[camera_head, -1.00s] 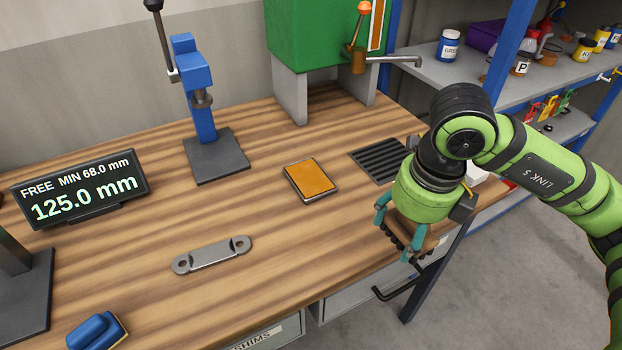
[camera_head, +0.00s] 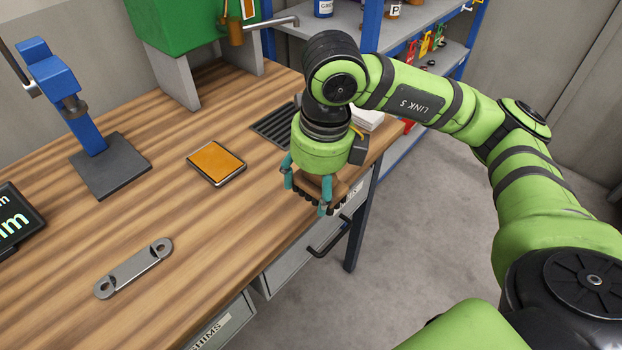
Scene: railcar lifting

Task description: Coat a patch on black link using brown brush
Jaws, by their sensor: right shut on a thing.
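My right gripper (camera_head: 306,197) is shut on the brown brush (camera_head: 316,184) at the right front edge of the workbench. The brush has a brown body, partly hidden by the teal fingers, with dark bristles along its underside. I cannot tell whether the bristles touch anything. A flat link bar (camera_head: 134,268) with a hole at each end lies on the left front of the bench; it looks grey rather than black. It is well apart from the gripper. My left gripper is not in view.
A dark slotted grate (camera_head: 276,124) is behind the gripper. A blue press (camera_head: 88,137) and a green machine (camera_head: 186,43) stand at the back. Bench wood around the link is clear.

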